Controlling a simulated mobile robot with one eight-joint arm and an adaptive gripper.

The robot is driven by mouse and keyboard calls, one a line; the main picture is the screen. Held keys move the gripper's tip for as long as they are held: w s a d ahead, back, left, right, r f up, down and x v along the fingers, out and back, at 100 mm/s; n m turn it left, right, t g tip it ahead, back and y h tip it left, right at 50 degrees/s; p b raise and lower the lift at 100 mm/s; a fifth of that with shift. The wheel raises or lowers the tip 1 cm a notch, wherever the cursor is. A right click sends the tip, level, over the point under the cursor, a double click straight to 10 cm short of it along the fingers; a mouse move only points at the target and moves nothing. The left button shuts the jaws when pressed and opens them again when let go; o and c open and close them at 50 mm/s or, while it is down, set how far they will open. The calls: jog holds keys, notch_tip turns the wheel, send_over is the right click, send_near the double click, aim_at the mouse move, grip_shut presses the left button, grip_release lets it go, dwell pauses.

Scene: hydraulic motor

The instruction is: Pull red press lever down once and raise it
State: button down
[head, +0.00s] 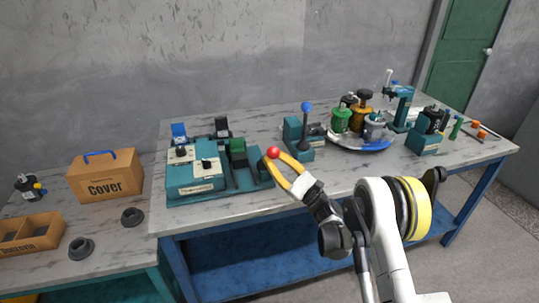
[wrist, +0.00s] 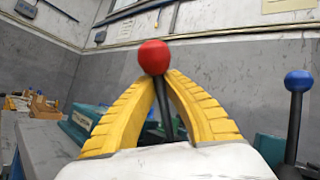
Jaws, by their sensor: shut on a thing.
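The red press lever has a round red knob (head: 273,152) on a dark rod. The knob also shows in the wrist view (wrist: 154,57), just beyond my fingertips, with the rod (wrist: 163,105) running down between the fingers. My gripper (head: 275,155) has yellow ribbed fingers; its tips close on the lever just under the knob, and it also shows in the wrist view (wrist: 158,78). The lever leans toward the table's front edge in the head view. The teal press (head: 195,181) it belongs to stands at the table's left; the lever's lower end is partly hidden.
A blue-knobbed lever (head: 306,107) stands upright on a teal fixture to the right, also in the wrist view (wrist: 298,82). A cardboard Cover box (head: 105,176) is on the left table. The table's front middle is clear.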

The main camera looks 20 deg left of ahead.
jog(key=shift+d, duration=0.1)
jog(key=c, duration=1.4)
grip_release()
jog(key=shift+d, duration=0.1)
jog(key=shift+c, duration=0.2)
jog(key=v, duration=1.2)
jog(key=shift+c, duration=0.5)
